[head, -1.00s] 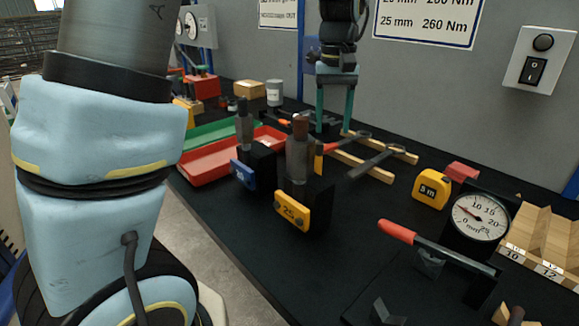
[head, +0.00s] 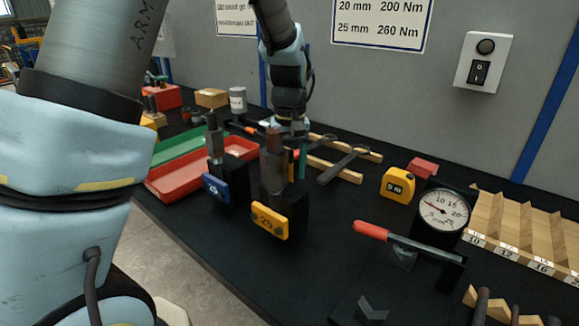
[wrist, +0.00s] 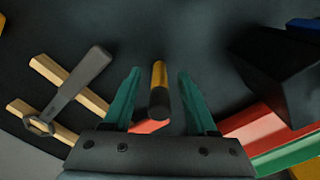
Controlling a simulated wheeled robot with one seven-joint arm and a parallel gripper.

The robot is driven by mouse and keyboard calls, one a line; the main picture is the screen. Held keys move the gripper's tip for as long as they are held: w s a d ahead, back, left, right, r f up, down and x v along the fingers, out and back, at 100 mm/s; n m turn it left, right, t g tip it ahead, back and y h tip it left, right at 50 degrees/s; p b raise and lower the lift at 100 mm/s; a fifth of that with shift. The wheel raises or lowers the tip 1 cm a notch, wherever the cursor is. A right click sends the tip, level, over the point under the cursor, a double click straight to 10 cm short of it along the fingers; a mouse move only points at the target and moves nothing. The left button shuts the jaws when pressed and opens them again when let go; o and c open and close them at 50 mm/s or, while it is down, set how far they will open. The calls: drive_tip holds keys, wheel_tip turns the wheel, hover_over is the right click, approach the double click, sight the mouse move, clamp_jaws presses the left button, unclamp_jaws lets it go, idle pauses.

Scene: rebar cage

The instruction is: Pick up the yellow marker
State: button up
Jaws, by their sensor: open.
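The yellow marker (wrist: 158,76) lies between the two teal fingers of my gripper (wrist: 160,72) in the wrist view. Its dark end points toward the camera, and it looks upright. The fingers are open, with a gap on each side of it. In the head view my gripper (head: 300,160) is low over the bench, behind the block with the yellow tag.
A block with a yellow tag (head: 270,222) and one with a blue tag (head: 216,188) stand close by. Red (head: 165,180) and green (head: 180,148) trays are to the left. Wooden strips (head: 335,172) with a dark wrench (head: 340,168) lie to the right.

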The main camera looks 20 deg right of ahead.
drive_tip(key=shift+f, duration=0.5)
clamp_jaws()
